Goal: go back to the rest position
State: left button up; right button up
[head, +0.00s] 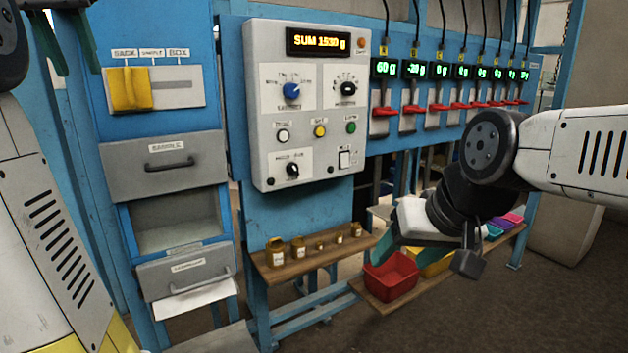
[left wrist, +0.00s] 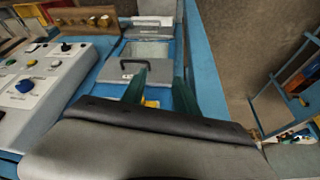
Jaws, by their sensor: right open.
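My left gripper (head: 64,42) is at the top left of the head view, with its dark green fingers pointing down beside the cabinet's top. In the left wrist view its two green fingers (left wrist: 160,95) stand apart, and a bit of the yellow lever (left wrist: 150,103) shows between them. I see nothing held. The yellow lever (head: 130,89) is at the left end of its slot, under the SACK label. My right gripper (head: 466,250) hangs at the right of the head view, in front of the bins.
A grey control box (head: 305,110) with a lit display juts out at the centre. Drawers (head: 165,165) are below the lever. A wooden shelf (head: 312,262) holds several small jars. A red bin (head: 391,277) is near my right gripper. The floor at right is clear.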

pick_arm(q)
jog(key=s+d+f+m+h, duration=0.1)
jog(key=s+d+f, duration=0.2)
jog(key=d+f, duration=0.5)
jog(key=s+d+f+m+t+h, duration=0.1)
jog(key=s+d+f, duration=0.1)
jog(key=d+f, duration=0.6)
jog(key=s+d+f+m+h, duration=0.1)
jog(key=s+d+f+m, duration=0.1)
jog(key=d+f, duration=0.6)
notch_tip(320, 180, down, 7)
jog(key=shift+s+d+r+t+h, duration=0.2)
jog(key=shift+s+d+t+h, duration=0.1)
jog(key=shift+s, duration=0.55)
dwell(0.6)
